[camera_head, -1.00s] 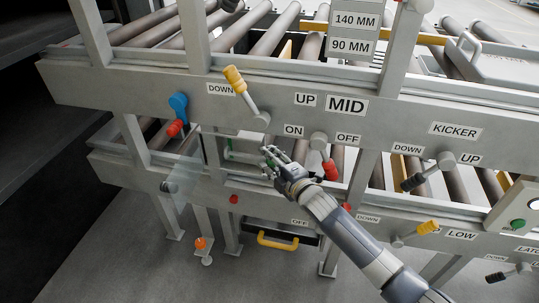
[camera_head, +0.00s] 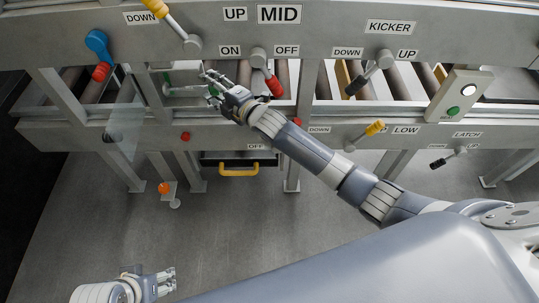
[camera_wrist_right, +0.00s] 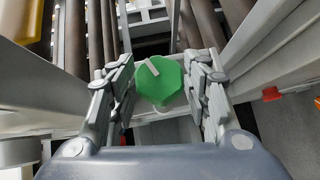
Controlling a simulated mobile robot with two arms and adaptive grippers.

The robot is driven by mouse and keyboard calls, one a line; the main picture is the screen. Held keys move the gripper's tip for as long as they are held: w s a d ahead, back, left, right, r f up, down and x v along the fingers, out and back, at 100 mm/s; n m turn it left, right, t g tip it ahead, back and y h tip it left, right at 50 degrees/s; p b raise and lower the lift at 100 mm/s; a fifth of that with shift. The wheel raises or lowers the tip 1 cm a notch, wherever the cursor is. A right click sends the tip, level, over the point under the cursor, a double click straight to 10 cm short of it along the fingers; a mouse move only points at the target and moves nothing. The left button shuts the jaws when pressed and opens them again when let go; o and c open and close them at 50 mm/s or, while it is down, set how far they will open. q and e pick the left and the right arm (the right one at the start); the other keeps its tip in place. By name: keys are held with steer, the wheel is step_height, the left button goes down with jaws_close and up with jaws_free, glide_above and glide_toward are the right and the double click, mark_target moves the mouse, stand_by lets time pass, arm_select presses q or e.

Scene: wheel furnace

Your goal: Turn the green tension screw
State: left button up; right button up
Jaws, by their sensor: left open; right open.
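The green tension screw (camera_wrist_right: 160,84) is a round green knob with a pale stripe across its face, in the middle of the right wrist view. My right gripper (camera_wrist_right: 157,92) is open, with one finger on each side of the knob. Small gaps seem to show between the fingers and the knob; I cannot tell if either touches. In the head view my right gripper (camera_head: 211,87) reaches into the frame below the ON label, and a bit of green shows between its fingers. My left gripper (camera_head: 168,281) is open and empty at the bottom left, above the floor.
A red-handled lever (camera_head: 268,72) is close to the right of my right gripper. A blue-and-red lever (camera_head: 98,56) and a clear panel (camera_head: 124,124) are to its left. A yellow drawer handle (camera_head: 239,170) is below. Rollers lie behind the frame.

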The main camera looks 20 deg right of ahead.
steer(key=shift+f+n+t+y+b, duration=0.15)
steer(key=shift+n+t+y+b, duration=0.65)
steer(key=shift+b, duration=2.95)
steer(key=shift+f+n+t+y+b, duration=0.15)
steer(key=shift+n+t+y+b, duration=0.6)
steer(key=shift+b, duration=2.95)
steer(key=shift+s+d+r+n+h+p, duration=0.1)
steer(key=shift+s+d+n+h+p, duration=0.3)
steer(key=shift+s+p, duration=0.4)
steer(key=s+d+f+m+g+h+p, duration=0.2)
steer(key=s+d+f+m+p, duration=0.1)
steer(key=s, duration=0.5)
steer(key=s+d+f+m+g+h+p, duration=0.3)
steer(key=s+d+f+m, duration=0.1)
steer(key=s+m, duration=0.4)
steer(key=s+d+f+m+g+h+p, duration=0.3)
steer(key=s+f+m+p, duration=0.1)
steer(key=s, duration=0.4)
steer(key=shift+s+d+f+m, duration=0.15)
steer(key=shift+d+f+m, duration=0.1)
steer(key=shift+f+m, duration=0.45)
steer(key=shift+r+m, duration=0.15)
steer(key=shift+m, duration=0.1)
